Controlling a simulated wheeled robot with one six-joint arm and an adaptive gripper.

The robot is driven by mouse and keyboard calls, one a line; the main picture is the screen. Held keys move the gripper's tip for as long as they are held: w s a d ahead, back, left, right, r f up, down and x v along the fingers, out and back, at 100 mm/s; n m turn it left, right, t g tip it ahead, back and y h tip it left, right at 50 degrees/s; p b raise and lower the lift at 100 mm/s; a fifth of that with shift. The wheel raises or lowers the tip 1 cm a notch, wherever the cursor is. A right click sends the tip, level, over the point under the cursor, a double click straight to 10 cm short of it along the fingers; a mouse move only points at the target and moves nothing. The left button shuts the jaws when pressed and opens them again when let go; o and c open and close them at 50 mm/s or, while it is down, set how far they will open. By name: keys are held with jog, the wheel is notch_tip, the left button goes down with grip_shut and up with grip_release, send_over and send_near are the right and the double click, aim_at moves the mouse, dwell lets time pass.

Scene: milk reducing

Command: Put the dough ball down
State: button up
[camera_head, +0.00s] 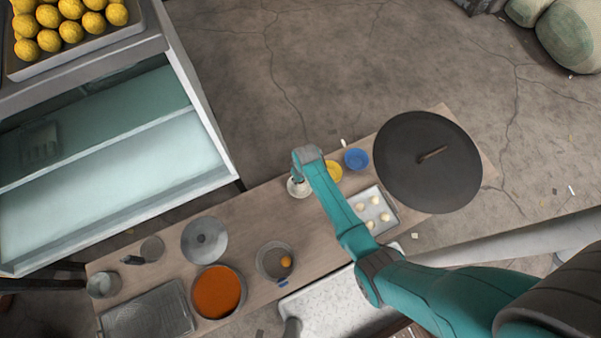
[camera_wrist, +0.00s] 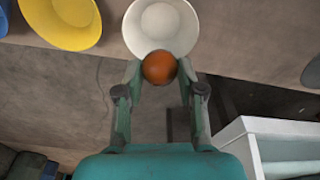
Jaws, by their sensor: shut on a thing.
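My gripper (camera_wrist: 159,78) is shut on a round orange-brown dough ball (camera_wrist: 159,67), which sits between its two fingertips in the wrist view. The ball overlaps the near edge of a white bowl (camera_wrist: 160,28) in that view. I cannot tell whether it touches the bowl. In the head view my gripper (camera_head: 297,178) is over the white bowl (camera_head: 301,191) near the table's far edge. The ball cannot be made out there. My gripper hides part of the bowl.
A yellow bowl (camera_head: 333,171) and a blue bowl (camera_head: 356,159) stand to the right. A tray (camera_head: 386,224) holds several pale balls. A pot (camera_head: 264,263) holds an orange ball, beside a pan of orange liquid (camera_head: 218,292). A large dark griddle (camera_head: 427,190) fills the right end.

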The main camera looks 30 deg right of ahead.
send_over(299, 188)
jog(key=shift+s+d+f, duration=0.1)
jog(key=shift+s+f, duration=0.05)
jog(key=shift+f, duration=1.8)
jog(key=shift+s+d+f, duration=0.1)
jog(key=shift+f, duration=1.8)
jog(key=o, duration=0.9)
jog(key=shift+r, duration=0.1)
jog(key=shift+r, duration=3.45)
